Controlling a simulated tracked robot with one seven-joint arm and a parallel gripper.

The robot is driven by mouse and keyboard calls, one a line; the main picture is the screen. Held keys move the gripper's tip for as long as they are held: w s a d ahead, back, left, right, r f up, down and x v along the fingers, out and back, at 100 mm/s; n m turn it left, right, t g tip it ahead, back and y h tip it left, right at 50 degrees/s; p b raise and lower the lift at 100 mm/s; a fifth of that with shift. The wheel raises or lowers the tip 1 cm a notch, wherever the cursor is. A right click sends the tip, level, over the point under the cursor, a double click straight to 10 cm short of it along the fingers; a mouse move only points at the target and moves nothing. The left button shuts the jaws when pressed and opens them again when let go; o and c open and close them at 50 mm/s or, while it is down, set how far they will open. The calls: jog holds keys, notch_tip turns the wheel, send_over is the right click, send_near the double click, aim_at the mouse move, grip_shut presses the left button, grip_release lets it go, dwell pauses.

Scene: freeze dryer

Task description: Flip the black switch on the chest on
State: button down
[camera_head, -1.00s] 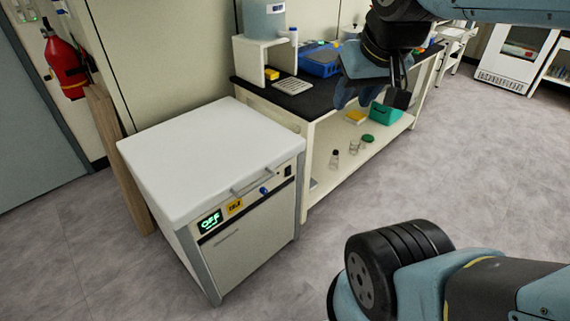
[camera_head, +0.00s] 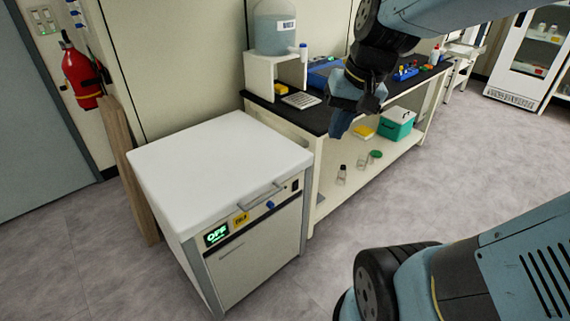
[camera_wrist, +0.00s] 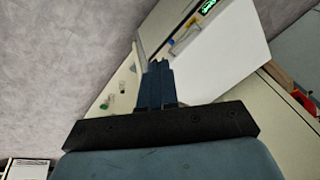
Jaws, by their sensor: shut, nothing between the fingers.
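The white chest (camera_head: 218,160) stands on the floor at the left in the head view, its lid shut. Its front panel carries a lit display (camera_head: 216,235) that reads OFF, a yellow label, a blue knob (camera_head: 270,205) and a small black switch (camera_head: 295,185) at the right end. My gripper (camera_head: 338,128) is shut and empty, in the air to the right of and above the chest, apart from it. In the wrist view the shut fingers (camera_wrist: 157,82) point toward the chest (camera_wrist: 222,55), whose display shows at the top. The black switch cannot be made out there.
A bench with a black top (camera_head: 318,118) stands right behind the chest, holding a water container (camera_head: 275,28) on a stand. Its lower shelf has jars and a green box (camera_head: 396,125). A red fire extinguisher (camera_head: 80,75) hangs at the left. The floor before the chest is clear.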

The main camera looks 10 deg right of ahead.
aim_at(296, 186)
jog(key=w+f+m+y, duration=1.2)
jog(key=w+f, duration=0.7)
jog(key=f, duration=0.3)
jog(key=w+d+f+m+t+h, duration=0.1)
jog(key=d+f+m+t+h, duration=0.1)
jog(key=f, duration=0.7)
jog(key=d+f+m+t+h, duration=0.2)
jog(key=d+f+m+t, duration=0.3)
jog(key=f+m, duration=0.4)
jog(key=w+d+f+m+t+h, duration=0.1)
jog(key=d+f+m+t, duration=0.2)
jog(key=f, duration=0.7)
jog(key=shift+w+d+m+t+h, duration=0.4)
jog(key=shift+m+t, duration=0.6)
jog(key=shift+m, duration=0.2)
jog(key=shift+a, duration=0.1)
jog(key=x, duration=1.4)
